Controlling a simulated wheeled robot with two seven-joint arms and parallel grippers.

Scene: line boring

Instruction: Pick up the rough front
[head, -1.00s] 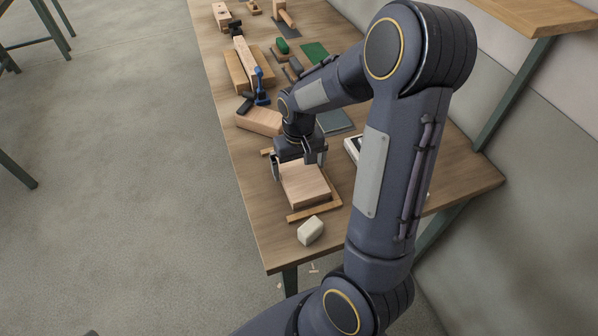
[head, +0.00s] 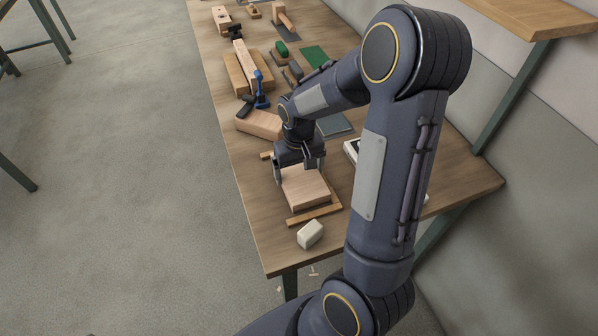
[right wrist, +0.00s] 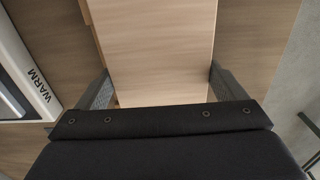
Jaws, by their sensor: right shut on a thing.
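The rough front (head: 305,189) is a pale wooden board near the front end of the workbench, between thin wooden strips. My right gripper (head: 299,167) is over its far end, with one finger at each side edge, shut on it. In the right wrist view the board (right wrist: 150,45) fills the space between the two dark fingers (right wrist: 162,90). I cannot tell whether the board is clear of the bench. My left gripper is not in view.
A thin strip (head: 314,215) lies in front of the board, and a cream block (head: 310,234) stands nearer the bench edge. A wooden block (head: 259,124) and a blue tool (head: 262,89) are behind. A white device marked WARM (right wrist: 18,68) is beside the board.

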